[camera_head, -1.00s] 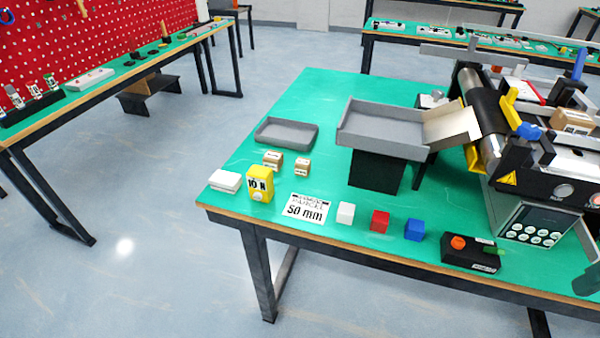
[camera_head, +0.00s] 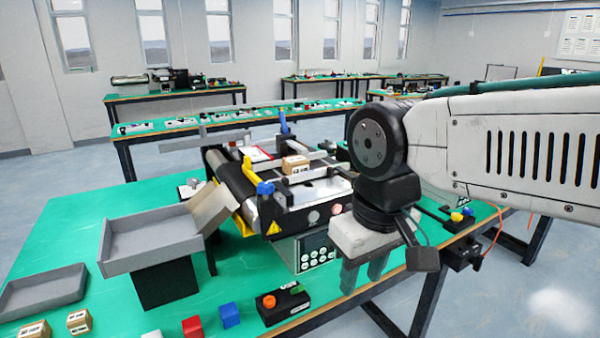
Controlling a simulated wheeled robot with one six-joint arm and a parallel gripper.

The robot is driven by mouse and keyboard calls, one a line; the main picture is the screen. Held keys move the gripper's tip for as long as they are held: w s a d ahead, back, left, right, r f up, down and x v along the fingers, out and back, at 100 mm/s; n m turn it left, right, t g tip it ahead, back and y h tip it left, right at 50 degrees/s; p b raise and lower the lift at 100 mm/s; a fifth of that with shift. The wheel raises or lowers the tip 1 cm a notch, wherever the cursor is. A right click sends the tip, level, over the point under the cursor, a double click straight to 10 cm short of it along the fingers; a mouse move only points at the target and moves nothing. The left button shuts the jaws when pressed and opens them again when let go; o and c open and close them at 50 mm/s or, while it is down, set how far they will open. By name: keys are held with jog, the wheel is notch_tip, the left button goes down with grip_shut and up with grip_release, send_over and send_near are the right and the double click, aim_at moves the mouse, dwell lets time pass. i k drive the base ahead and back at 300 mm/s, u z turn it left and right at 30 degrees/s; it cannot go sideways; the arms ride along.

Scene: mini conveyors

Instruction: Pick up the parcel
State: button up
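A brown cardboard parcel (camera_head: 295,164) with a label sits on top of the mini conveyor (camera_head: 310,190), between its rails. Two smaller brown boxes, one at the lower left (camera_head: 35,329) and one beside it (camera_head: 79,321), lie on the green table. My gripper (camera_head: 364,279) hangs from my arm on the right, pointing down in front of the conveyor's right end. Its two fingers show a gap between them, with nothing held. It is apart from the parcel, lower in the picture and to its right.
A grey raised tray (camera_head: 150,240) stands left of the conveyor, joined by a chute (camera_head: 213,207). A flat grey tray (camera_head: 42,292) lies further left. Red (camera_head: 193,326) and blue (camera_head: 229,315) cubes and a black button box (camera_head: 284,304) line the front edge. Other tables stand behind.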

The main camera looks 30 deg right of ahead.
aim_at(295, 164)
jog(key=z, duration=2.9)
jog(key=k, duration=1.55)
jog(key=u, duration=1.75)
jog(key=i, duration=0.5)
jog(key=z, duration=0.05)
